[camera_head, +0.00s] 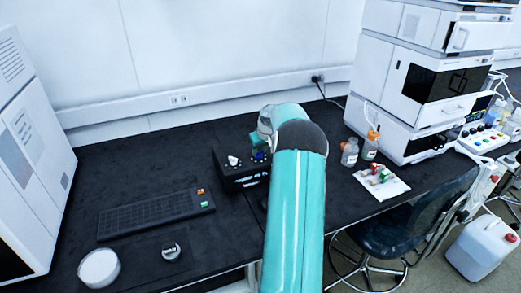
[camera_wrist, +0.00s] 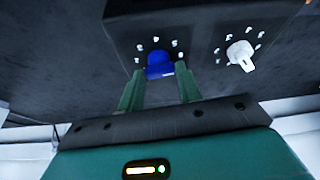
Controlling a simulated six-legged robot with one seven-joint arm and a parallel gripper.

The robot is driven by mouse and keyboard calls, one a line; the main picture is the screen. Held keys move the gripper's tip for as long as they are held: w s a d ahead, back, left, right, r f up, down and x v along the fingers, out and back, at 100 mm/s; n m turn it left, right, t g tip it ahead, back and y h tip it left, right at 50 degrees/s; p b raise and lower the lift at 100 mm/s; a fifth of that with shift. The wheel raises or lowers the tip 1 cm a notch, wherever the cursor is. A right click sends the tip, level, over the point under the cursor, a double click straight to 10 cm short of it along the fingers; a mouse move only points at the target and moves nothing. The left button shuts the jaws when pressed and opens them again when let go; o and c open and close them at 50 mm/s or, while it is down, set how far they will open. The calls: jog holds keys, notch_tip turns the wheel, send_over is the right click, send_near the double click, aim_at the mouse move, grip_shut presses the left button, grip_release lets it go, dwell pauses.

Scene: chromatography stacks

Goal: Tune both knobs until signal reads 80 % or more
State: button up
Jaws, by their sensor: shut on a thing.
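A black control box (camera_head: 228,176) stands on the dark bench, left of my arm. It carries a white knob (camera_head: 232,160) and a blue knob (camera_head: 259,156). My gripper (camera_wrist: 160,73) is shut on the blue knob (camera_wrist: 159,63), one green finger on each side of it. The white knob (camera_wrist: 241,54) is free, to the right in the wrist view, with its pointer toward the lower right there. White marks ring both knobs. A small lit display (camera_head: 248,181) shows on the box's front, too small to read. My arm hides the box's right side.
A keyboard (camera_head: 155,213), a white round dish (camera_head: 99,268) and a small round item (camera_head: 171,251) lie left on the bench. Bottles (camera_head: 350,152), a white tray of vials (camera_head: 395,188) and a stacked instrument (camera_head: 415,85) stand right. A chair (camera_head: 400,220) is in front.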

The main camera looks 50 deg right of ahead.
jog(key=shift+m, duration=0.7)
jog(key=shift+h, duration=0.3)
jog(key=o, duration=1)
jog(key=shift+r, duration=0.15)
jog(key=v, duration=1.3)
jog(key=shift+a+r, duration=0.15)
jog(key=shift+r, duration=0.15)
